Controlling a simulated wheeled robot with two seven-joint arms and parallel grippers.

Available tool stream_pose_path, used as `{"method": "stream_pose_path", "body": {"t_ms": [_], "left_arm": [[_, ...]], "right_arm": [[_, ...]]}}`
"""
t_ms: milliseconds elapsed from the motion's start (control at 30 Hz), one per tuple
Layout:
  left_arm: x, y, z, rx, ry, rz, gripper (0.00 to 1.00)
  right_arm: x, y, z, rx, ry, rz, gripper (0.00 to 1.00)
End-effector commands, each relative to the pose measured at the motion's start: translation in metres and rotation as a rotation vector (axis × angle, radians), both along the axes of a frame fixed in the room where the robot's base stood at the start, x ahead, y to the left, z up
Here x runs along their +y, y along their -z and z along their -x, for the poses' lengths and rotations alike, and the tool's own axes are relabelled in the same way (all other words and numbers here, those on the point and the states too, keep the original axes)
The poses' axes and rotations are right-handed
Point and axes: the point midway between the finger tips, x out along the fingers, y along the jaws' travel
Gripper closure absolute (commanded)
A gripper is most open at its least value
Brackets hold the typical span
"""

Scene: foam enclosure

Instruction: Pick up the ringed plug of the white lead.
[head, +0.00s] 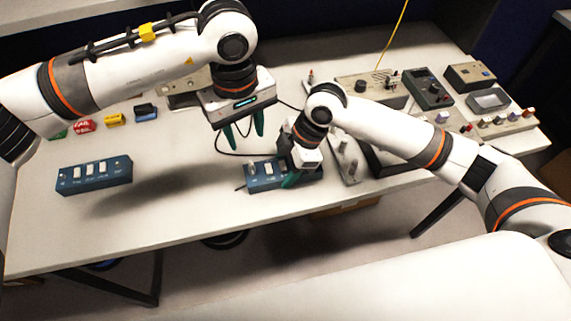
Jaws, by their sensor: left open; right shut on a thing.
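My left gripper (243,128) is open, with its green fingers pointing down above the table and nothing seen between them. My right gripper (290,178) is down at a blue switch box (264,178) near the table's front edge. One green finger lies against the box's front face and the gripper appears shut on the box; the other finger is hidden. A dark lead (228,152) curves on the table under my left gripper and runs behind the blue box. I cannot make out a white lead or a ringed plug; my arms hide part of the table.
Another blue switch box (95,174) stands at the left front. Small red (84,126), yellow (115,120) and blue (146,112) blocks lie behind it. Grey instruments (428,88) crowd the right side. A yellow cable (393,32) hangs at the back. The table between the two blue boxes is clear.

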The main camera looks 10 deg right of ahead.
Motion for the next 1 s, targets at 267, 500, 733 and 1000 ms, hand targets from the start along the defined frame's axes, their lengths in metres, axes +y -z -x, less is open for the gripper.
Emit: {"method": "stream_pose_path", "body": {"t_ms": [267, 500, 733, 1000], "left_arm": [[-0.001, -0.047, -0.001, -0.002, 0.000, 0.000, 0.57], [-0.001, -0.055, 0.001, 0.005, 0.011, 0.001, 0.68], [-0.009, -0.014, 0.023, 0.086, 0.256, 0.065, 0.68], [-0.093, 0.046, 0.093, 0.231, 0.409, 0.560, 0.68]], "right_arm": [[0.000, -0.001, 0.000, -0.002, 0.000, -0.002, 0.81], [0.000, -0.001, 0.000, -0.002, 0.000, -0.002, 0.81], [0.000, -0.001, 0.000, -0.002, 0.000, -0.002, 0.81], [0.000, -0.001, 0.000, -0.002, 0.000, -0.002, 0.81]]}}
